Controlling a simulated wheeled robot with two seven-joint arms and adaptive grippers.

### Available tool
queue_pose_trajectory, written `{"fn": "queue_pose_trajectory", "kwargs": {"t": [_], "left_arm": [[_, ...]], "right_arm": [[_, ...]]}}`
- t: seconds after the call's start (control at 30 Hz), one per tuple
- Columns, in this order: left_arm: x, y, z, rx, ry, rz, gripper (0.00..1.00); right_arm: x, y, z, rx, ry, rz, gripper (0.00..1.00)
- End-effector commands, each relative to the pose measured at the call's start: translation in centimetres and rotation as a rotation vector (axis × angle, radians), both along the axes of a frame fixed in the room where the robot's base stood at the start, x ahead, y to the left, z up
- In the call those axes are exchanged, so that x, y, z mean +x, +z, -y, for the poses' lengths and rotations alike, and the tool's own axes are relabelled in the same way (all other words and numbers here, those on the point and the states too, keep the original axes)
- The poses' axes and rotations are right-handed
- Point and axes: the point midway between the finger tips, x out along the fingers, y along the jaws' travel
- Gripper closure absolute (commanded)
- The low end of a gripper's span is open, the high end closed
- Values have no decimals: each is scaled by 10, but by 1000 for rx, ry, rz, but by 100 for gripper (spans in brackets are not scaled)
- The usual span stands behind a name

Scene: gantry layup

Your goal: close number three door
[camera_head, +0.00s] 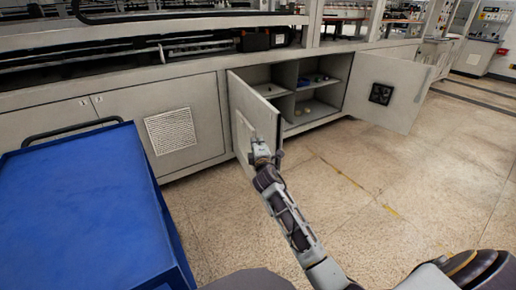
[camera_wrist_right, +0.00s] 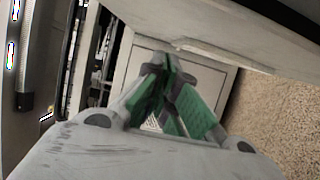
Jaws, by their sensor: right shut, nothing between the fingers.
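A grey cabinet stands open with two doors swung out. I cannot read a number three on either. My right gripper (camera_head: 262,152) is at the left open door, near its lower outer part; I cannot tell whether it touches. The right wrist view shows its green-padded fingers (camera_wrist_right: 165,95) shut and empty, with a pale panel (camera_wrist_right: 235,28) close above them. My left gripper is not in view.
A blue cart (camera_head: 85,215) with a black handle stands at the left before closed cabinet doors (camera_head: 165,125). Inside the open cabinet, shelves (camera_head: 318,88) hold a few small items. The speckled floor (camera_head: 400,170) on the right is clear.

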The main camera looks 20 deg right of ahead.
Motion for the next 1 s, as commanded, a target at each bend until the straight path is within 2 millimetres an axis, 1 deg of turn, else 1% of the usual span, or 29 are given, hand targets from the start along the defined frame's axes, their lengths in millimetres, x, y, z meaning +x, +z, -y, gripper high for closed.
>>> {"fn": "queue_pose_trajectory", "kwargs": {"t": [0.07,0.2,0.3,0.5,0.7,1.0], "left_arm": [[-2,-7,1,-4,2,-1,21],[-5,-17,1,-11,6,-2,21],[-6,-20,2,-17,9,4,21],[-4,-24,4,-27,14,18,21],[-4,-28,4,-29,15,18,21],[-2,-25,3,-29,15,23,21]], "right_arm": [[5,0,4,-2,-1,0,100],[3,-1,19,-2,-1,-1,100],[3,-1,27,-2,-1,-1,100],[2,-1,38,-1,0,0,100],[2,0,41,-1,0,0,100],[2,0,41,0,0,0,100]]}}
